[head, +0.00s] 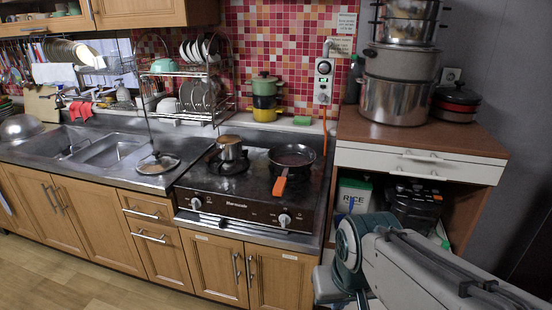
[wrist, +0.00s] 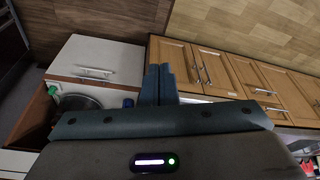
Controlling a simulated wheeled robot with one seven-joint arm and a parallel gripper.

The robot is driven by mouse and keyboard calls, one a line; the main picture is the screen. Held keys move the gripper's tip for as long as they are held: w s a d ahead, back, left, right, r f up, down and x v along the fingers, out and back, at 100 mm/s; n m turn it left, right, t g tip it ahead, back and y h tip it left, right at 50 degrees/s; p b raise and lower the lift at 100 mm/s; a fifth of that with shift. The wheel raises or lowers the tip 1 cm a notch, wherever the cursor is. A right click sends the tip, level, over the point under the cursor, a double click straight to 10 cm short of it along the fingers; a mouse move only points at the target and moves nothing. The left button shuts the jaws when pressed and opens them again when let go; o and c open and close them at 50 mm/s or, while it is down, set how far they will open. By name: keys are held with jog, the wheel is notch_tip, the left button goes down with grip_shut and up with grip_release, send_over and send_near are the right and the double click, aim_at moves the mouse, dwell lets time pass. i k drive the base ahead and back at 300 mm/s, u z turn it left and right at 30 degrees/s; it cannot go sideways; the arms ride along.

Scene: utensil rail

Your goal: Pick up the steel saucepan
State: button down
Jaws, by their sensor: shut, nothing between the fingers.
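A small steel saucepan (head: 230,148) stands upright on the left burner of the black-topped stove in the head view. Its handle is hard to make out. My gripper shows in the wrist view (wrist: 160,84), its two dark fingers together with nothing between them. It points down toward cabinet fronts and the floor. The saucepan cannot be made out in the wrist view. In the head view my arm fills the lower right, well to the right of and nearer than the stove, and its fingertips are not clear there.
A dark frying pan (head: 292,156) with an orange handle sits on the right burner. A lid-like item (head: 158,163) lies on the counter left of the stove. Stacked steel pots (head: 398,85) stand on the right cabinet. A dish rack (head: 188,90) stands behind the counter.

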aim_at(229, 147)
jog(key=k, duration=0.65)
jog(key=u, duration=0.65)
jog(key=i, duration=0.75)
jog(key=u, duration=0.75)
jog(key=i, duration=0.95)
jog(key=z, duration=0.55)
jog(key=i, duration=0.5)
jog(key=z, duration=0.4)
